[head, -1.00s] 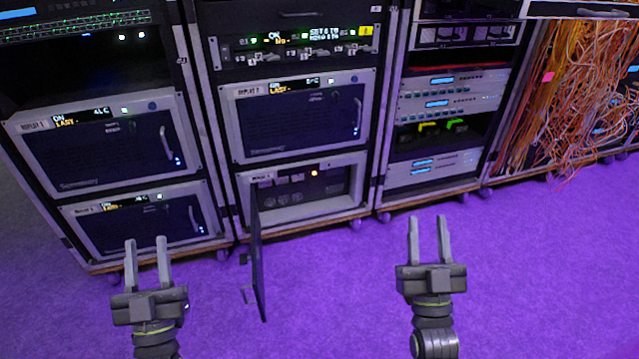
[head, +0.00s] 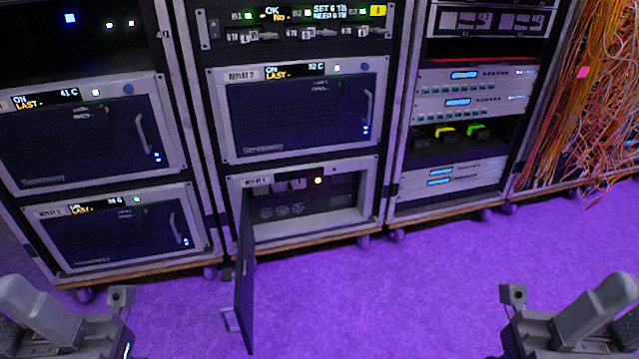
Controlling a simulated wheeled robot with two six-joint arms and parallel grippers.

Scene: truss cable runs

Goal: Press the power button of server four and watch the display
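The lower server in the middle rack (head: 300,229) has its front door (head: 245,285) swung open towards me, hinged at its left. Its label seems to read replay 4, but the print is small. I see no lit text on this server. My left gripper (head: 75,325) is at the bottom left corner and my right gripper (head: 560,325) at the bottom right, both partly cut off. Their fingertips are not clear, and both are away from the server.
Replay 2 (head: 300,112) above has a lit display (head: 290,71) and a shut door. Two more servers with lit displays stand in the left rack (head: 80,132). Orange cables (head: 580,100) hang at the right. The purple floor (head: 400,300) before the racks is clear except for the open door.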

